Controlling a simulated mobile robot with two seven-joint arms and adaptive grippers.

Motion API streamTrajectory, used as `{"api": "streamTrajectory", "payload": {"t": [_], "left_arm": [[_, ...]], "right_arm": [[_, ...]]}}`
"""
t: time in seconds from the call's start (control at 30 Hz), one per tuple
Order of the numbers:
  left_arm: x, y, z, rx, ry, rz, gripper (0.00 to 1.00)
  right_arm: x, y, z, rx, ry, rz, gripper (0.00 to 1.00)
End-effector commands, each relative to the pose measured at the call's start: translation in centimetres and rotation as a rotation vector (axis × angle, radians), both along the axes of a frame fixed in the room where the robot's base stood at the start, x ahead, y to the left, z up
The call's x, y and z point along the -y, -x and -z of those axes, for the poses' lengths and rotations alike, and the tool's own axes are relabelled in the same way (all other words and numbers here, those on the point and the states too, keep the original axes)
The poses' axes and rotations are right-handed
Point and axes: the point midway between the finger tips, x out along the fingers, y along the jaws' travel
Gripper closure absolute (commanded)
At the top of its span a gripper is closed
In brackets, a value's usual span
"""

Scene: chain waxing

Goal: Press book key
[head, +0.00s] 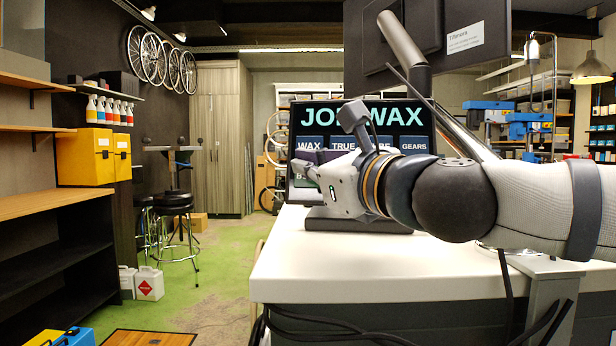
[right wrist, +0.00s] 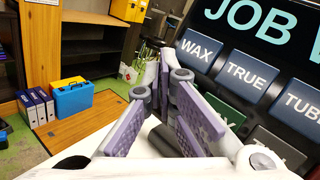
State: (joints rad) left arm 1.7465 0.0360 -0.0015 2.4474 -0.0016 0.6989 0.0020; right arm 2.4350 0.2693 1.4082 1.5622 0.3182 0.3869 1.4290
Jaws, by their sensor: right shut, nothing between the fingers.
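The touch screen (head: 400,112) stands on the white bench and reads JOB and WAX at its top. Below are dark blue keys: WAX (head: 306,144), TRUE and GEARS, with one more partly covered. A key starting with B (head: 303,176) shows at the lower left; the rest of its label is hidden behind my right gripper (head: 312,162). The gripper is shut and empty, in front of the screen's left part. In the right wrist view, its purple-padded fingers (right wrist: 167,80) overlap the edge of a green key (right wrist: 222,105) under WAX; contact cannot be told. My left gripper is not in view.
The white bench top (head: 350,270) is clear in front of the screen base. A dark monitor back (head: 470,30) and its arm rise above my right arm. A stool (head: 174,205), wooden shelves and yellow boxes (head: 85,157) stand off to the left.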

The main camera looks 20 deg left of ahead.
Motion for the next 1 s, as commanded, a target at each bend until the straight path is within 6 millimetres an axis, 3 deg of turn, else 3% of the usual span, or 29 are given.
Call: {"api": "streamTrajectory", "payload": {"t": [1.0], "left_arm": [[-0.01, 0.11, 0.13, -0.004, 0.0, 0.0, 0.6]], "right_arm": [[-0.13, -1.11, 0.34, -0.001, 0.0, 0.001, 1.0]]}}
